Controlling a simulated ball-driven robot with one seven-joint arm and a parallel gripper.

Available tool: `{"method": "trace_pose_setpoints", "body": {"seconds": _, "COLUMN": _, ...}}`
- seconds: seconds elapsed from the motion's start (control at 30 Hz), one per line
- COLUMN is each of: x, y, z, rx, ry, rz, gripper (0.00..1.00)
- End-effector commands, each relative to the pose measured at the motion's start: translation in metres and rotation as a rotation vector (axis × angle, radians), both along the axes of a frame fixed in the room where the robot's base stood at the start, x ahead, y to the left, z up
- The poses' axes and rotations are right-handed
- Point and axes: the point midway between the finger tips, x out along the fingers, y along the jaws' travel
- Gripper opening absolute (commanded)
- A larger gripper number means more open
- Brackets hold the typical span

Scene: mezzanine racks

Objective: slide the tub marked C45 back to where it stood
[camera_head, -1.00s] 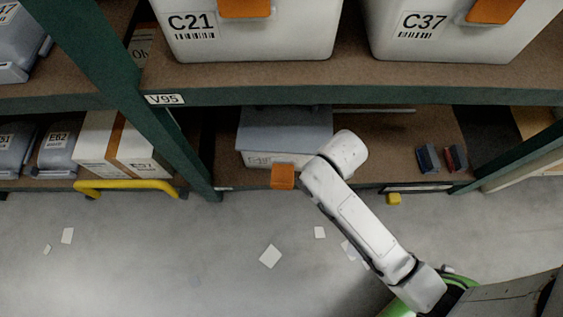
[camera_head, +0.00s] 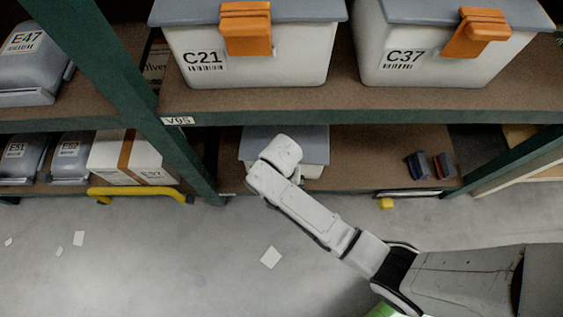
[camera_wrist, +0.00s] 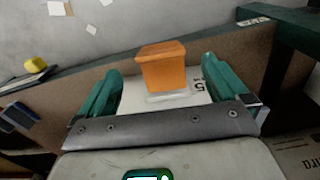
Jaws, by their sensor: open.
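The tub (camera_head: 314,150) has a grey lid and a pale body and stands on the lower shelf. My arm hides most of its front in the head view. In the wrist view its white front (camera_wrist: 190,99) shows a label partly cut off, with a 5 readable. Its orange latch (camera_wrist: 163,66) stands out from that front. My gripper (camera_wrist: 162,72) is open, with one teal finger on either side of the latch and a gap to each. In the head view the fingers are hidden behind my arm.
Tubs C21 (camera_head: 255,68) and C37 (camera_head: 420,65) stand on the shelf above. A dark blue item (camera_head: 417,166) and a red one (camera_head: 441,166) lie right of the tub. A green upright (camera_head: 130,95) is to the left. A yellow bar (camera_head: 138,194) is at lower left.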

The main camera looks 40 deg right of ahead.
Motion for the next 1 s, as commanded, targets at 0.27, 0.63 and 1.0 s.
{"method": "trace_pose_setpoints", "body": {"seconds": 0.27, "x": 0.000, "y": 0.000, "z": -0.053, "rx": 0.000, "ry": 0.001, "rz": 0.001, "gripper": 1.00}}
{"method": "trace_pose_setpoints", "body": {"seconds": 0.63, "x": 0.000, "y": 0.000, "z": -0.093, "rx": -0.001, "ry": -0.001, "rz": 0.001, "gripper": 1.00}}
{"method": "trace_pose_setpoints", "body": {"seconds": 1.0, "x": 0.000, "y": 0.000, "z": -0.096, "rx": -0.001, "ry": -0.001, "rz": 0.001, "gripper": 1.00}}
